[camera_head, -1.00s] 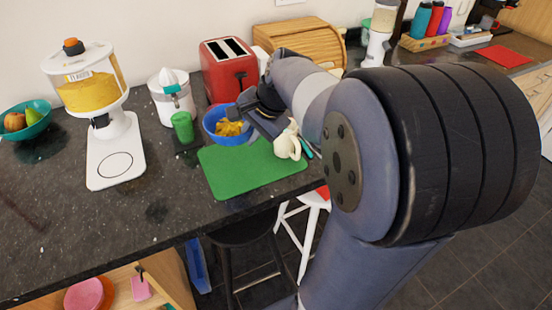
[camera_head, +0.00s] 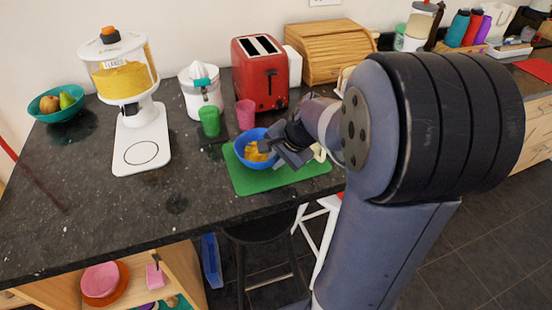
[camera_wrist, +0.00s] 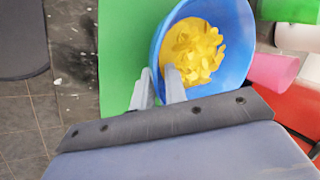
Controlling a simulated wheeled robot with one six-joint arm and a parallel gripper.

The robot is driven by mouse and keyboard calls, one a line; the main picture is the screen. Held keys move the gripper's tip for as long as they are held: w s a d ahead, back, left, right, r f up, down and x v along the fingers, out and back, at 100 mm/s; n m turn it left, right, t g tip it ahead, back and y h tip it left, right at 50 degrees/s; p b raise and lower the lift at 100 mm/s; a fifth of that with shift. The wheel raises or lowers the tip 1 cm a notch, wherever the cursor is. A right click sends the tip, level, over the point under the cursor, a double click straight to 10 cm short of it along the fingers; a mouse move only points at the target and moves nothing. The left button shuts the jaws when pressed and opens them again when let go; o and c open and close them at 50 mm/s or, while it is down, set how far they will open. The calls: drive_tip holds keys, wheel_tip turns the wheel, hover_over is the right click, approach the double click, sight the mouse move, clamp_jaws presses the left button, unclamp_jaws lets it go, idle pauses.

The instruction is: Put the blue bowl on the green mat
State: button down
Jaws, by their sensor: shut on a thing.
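The blue bowl (camera_head: 242,147), with yellow pieces inside, appears over the back left part of the green mat (camera_head: 285,177). My gripper (camera_head: 266,149) is shut on the bowl's near right rim. In the wrist view the gripper (camera_wrist: 160,85) has one finger inside the blue bowl (camera_wrist: 240,35) and one outside, with the rim between them. The green mat (camera_wrist: 122,50) shows beside and below the bowl there. I cannot tell whether the bowl touches the mat or hangs just above it.
A green cup (camera_head: 209,121) and a pink cup (camera_head: 245,114) stand close behind the bowl. A juicer (camera_head: 200,92), red toaster (camera_head: 260,75) and bread box (camera_head: 325,50) line the back. A cream object (camera_head: 319,152) is mostly hidden by my arm. The mat's front strip is clear.

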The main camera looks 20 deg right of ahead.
drive_tip(key=c, duration=1.7)
unclamp_jaws()
drive_tip(key=shift+r, duration=0.35)
drive_tip(key=p+v, duration=0.1)
drive_tip(key=v, duration=1)
drive_tip(key=shift+s+d+r, duration=0.1)
drive_tip(key=shift+s+r, duration=0.1)
